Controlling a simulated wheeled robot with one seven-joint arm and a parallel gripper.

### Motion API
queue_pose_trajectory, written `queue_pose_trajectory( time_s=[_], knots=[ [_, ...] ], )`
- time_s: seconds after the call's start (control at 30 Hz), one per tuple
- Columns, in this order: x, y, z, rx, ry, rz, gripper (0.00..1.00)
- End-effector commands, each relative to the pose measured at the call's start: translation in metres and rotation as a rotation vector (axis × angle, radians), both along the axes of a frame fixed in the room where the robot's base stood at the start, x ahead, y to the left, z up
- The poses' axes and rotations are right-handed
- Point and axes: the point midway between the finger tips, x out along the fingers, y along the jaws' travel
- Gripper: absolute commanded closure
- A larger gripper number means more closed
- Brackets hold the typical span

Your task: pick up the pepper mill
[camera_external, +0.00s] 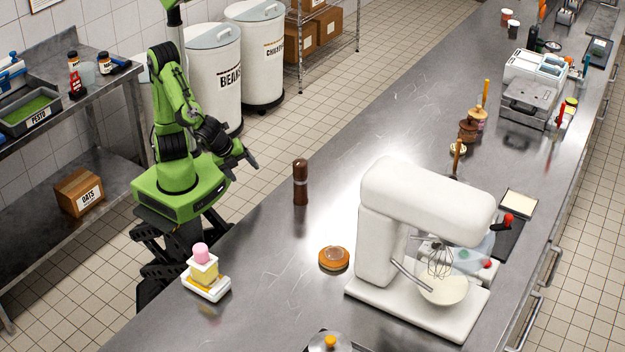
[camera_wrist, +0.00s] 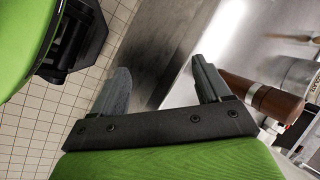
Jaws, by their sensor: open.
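The pepper mill (camera_external: 300,184) is dark brown with a pale band around its middle. It stands upright on the steel counter near the edge on my side. In the wrist view the pepper mill (camera_wrist: 262,96) shows at the right, just beyond the right finger and outside the jaws. My gripper (camera_external: 247,162) is to the left of the mill in the external view, apart from it and near the counter edge. In the wrist view my gripper (camera_wrist: 160,85) has its two fingers spread, with only floor and counter edge between them.
A white stand mixer (camera_external: 378,236) stands right of the mill on the counter (camera_external: 262,262). A round orange-rimmed item (camera_external: 334,258) lies in front of the mill. A small scale (camera_external: 206,284) with stacked yellow and pink items sits at the near left edge. Counter around the mill is clear.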

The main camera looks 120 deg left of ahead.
Motion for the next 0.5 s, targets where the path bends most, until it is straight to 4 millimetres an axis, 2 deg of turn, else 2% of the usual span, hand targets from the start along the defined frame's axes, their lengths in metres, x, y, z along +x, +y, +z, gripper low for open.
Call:
queue_pose_trajectory(
  time_s=[0.03,0.13,0.23,0.3,0.4,0.5],
  knots=[
    [0.009,0.005,-0.018,0.155,0.068,-0.124,0.23],
    [0.034,0.013,-0.021,0.511,0.183,-0.391,0.23],
    [0.063,0.002,-0.002,0.891,0.290,-0.641,0.23],
    [0.078,-0.015,0.015,1.121,0.348,-0.767,0.23],
    [0.090,-0.039,0.034,1.341,0.402,-0.868,0.23],
    [0.095,-0.047,0.043,1.423,0.425,-0.898,0.23]
  ],
)
